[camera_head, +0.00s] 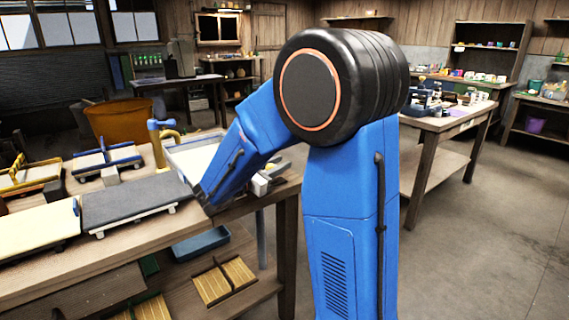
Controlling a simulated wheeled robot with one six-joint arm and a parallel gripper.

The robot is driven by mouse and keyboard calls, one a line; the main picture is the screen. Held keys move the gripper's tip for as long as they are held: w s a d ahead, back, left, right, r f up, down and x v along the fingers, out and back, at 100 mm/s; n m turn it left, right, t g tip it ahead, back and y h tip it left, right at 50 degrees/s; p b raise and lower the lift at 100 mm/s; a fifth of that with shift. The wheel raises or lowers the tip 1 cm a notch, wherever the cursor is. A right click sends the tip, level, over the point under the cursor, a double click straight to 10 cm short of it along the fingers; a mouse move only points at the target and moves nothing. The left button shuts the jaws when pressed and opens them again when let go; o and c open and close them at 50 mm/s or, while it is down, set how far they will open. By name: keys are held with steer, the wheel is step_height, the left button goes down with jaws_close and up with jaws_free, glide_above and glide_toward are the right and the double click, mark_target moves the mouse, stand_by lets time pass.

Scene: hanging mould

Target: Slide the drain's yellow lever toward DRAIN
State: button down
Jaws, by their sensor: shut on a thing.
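My blue arm crosses the middle of the view and bends down to the left over the right end of the workbench (50,268). Its dark lower end is at the bench's front edge. My gripper's fingers cannot be made out; the forearm hides that spot. A pale grey fitting (264,181) shows just right of the forearm at the bench corner, partly covered. A grey pipe (262,240) runs down below the bench edge there. The yellow lever and any DRAIN marking cannot be made out.
A pale tray (190,150) stands behind the forearm, with a blue-topped yellow post (158,140) beside it. A dark grey felt-like board (135,200) and a cream sheet (38,232) lie to the left. An orange tub (122,124) stands behind. Floor at right is clear.

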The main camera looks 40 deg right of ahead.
mark_target(268, 167)
steer(key=shift+w+v, duration=0.2)
steer(key=shift+v, duration=0.7)
steer(key=shift+w+v, duration=0.2)
steer(key=shift+v, duration=0.7)
steer(key=shift+a, duration=0.15)
steer(key=c, duration=1.5)
jaws_free()
steer(key=shift+a, duration=0.1)
steer(key=shift+o, duration=0.2)
steer(key=shift+s, duration=0.1)
steer(key=v, duration=1.7)
steer(key=shift+a, duration=0.2)
steer(key=shift+s, duration=0.1)
